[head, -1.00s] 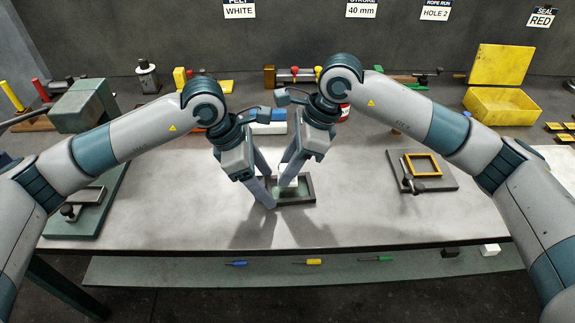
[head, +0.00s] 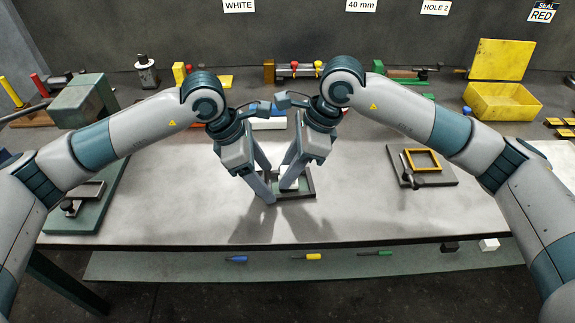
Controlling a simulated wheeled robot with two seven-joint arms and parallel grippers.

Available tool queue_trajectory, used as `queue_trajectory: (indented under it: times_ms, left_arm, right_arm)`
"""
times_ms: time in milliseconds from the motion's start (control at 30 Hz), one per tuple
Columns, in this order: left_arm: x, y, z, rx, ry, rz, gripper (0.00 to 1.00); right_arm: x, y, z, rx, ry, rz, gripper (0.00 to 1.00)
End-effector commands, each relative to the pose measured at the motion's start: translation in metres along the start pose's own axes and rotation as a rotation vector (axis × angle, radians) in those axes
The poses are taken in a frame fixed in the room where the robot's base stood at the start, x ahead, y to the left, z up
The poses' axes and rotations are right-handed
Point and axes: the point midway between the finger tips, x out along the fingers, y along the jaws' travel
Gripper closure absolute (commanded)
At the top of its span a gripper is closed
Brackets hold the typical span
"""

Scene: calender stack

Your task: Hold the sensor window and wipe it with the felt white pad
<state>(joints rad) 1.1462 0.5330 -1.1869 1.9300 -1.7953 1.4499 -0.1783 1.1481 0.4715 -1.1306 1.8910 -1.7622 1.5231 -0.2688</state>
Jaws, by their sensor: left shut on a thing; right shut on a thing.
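The sensor window (head: 306,194), a dark-framed pane, lies flat near the middle of the table. My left gripper (head: 267,192) is shut on its left edge. My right gripper (head: 289,181) points down over the window and is shut on the small felt white pad (head: 290,184). The pad sits at the pane, seemingly touching it, though the fingers hide part of the contact. Much of the pane's left part is hidden by the grippers.
A clamp plate with a yellow frame (head: 422,160) lies to the right, and a green fixture (head: 84,205) to the left. A yellow open box (head: 502,101) stands at the back right. The front middle of the table is clear.

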Motion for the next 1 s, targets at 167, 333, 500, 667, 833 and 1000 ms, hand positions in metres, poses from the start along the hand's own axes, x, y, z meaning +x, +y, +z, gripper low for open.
queue_trajectory:
  times_ms: [167,333,500,667,833,1000]
  left_arm:
    - [0.0,0.0,0.0,0.0,-0.001,0.0,0.56]
    - [0.0,0.0,0.0,0.0,-0.001,0.0,0.56]
    - [0.0,0.0,0.0,0.0,0.0,0.0,0.56]
    - [0.0,0.0,0.0,0.0,-0.001,0.0,0.56]
    - [0.0,0.0,0.0,0.0,-0.001,0.0,0.56]
    - [-0.001,0.0,0.001,0.001,-0.001,0.0,0.56]
  right_arm:
    - [0.0,0.003,0.0,-0.001,0.0,0.0,0.99]
    - [0.0,0.003,0.0,-0.001,0.0,0.0,0.99]
    - [0.0,-0.001,0.0,0.001,0.0,0.0,0.99]
    - [0.002,-0.009,0.001,0.0,0.0,0.0,0.99]
    - [0.003,-0.013,0.0,0.0,0.001,0.0,0.99]
    - [0.004,-0.013,0.0,0.0,0.002,0.0,0.99]
